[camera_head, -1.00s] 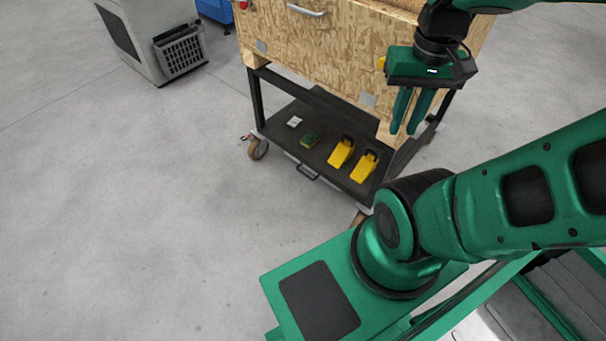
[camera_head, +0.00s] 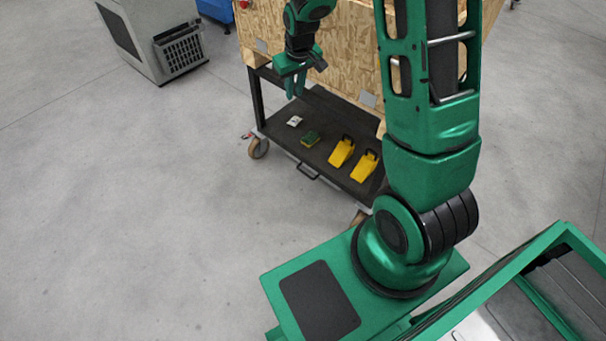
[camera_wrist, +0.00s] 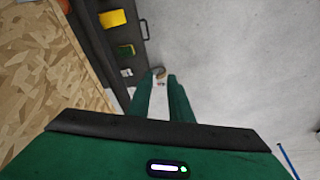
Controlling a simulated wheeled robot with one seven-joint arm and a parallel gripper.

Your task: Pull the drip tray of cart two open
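The cart has a wooden box body and a low black tray (camera_head: 283,136) with a dark bar handle (camera_head: 308,171) on its front edge. I take this to be the drip tray; no cart number is readable. The handle also shows in the wrist view (camera_wrist: 144,30), at the top. My gripper (camera_head: 294,92) hangs in front of the wooden body, above the left part of the tray and apart from the handle. In the wrist view its two green fingers (camera_wrist: 159,80) stand apart with nothing between them.
On the tray lie two yellow wedges (camera_head: 341,153), a green and yellow sponge (camera_head: 310,138) and a small white item (camera_head: 294,121). A caster (camera_head: 258,148) stands at the cart's left corner. The floor in front is clear.

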